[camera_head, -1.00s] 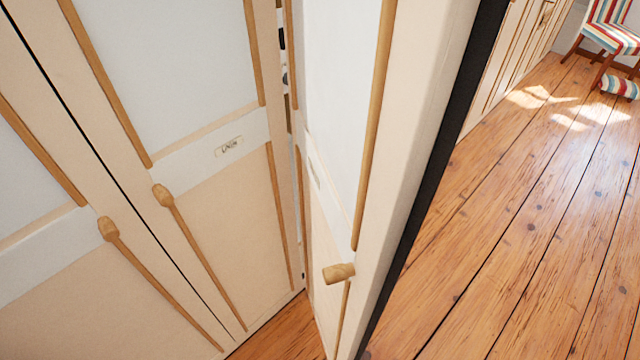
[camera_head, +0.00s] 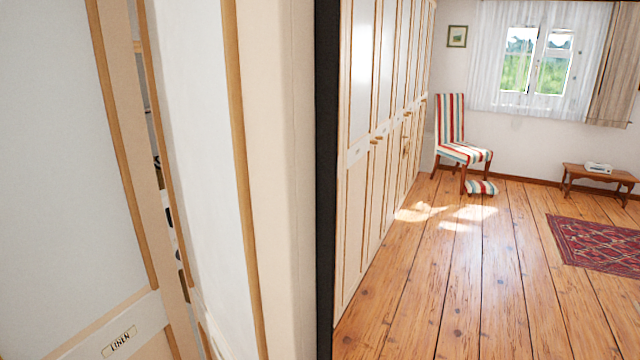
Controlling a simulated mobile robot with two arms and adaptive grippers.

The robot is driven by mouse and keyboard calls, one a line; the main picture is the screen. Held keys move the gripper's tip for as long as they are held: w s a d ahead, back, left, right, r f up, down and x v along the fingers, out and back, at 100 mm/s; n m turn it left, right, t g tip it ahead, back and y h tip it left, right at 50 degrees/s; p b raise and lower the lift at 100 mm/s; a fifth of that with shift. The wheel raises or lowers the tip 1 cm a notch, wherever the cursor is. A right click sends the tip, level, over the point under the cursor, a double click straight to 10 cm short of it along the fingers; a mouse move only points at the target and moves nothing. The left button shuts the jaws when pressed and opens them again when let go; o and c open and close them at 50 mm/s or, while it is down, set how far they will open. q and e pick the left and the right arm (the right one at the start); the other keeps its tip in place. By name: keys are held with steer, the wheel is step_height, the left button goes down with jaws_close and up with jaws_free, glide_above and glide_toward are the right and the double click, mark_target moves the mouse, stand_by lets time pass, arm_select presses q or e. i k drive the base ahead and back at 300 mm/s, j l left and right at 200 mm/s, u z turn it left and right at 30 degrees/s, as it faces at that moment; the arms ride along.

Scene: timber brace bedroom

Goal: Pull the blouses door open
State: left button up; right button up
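A cream wardrobe door with a wooden-trimmed white panel (camera_head: 205,150) stands swung out close in front of me, its thick edge facing me. I cannot read a label on it, so I cannot tell if it is the blouses door. Left of it is a door with a small plate reading "LINEN" (camera_head: 119,341). A narrow gap between the two shows part of the wardrobe's inside. Further back, a row of closed wardrobe doors (camera_head: 364,215) has small knobs and plates too small to read. Neither gripper is in view.
A black vertical strip (camera_head: 326,200) borders the open door's right side. A striped chair (camera_head: 452,120) stands by the far wardrobe end, with a striped cushion (camera_head: 482,188) on the floor. A low bench (camera_head: 597,177) and red rug (camera_head: 605,242) lie right. The wooden floor (camera_head: 470,290) between is clear.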

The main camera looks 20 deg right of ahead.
mark_target(343, 3)
steer(key=k+l, duration=0.1)
steer(key=l, duration=1.95)
steer(key=z, duration=0.05)
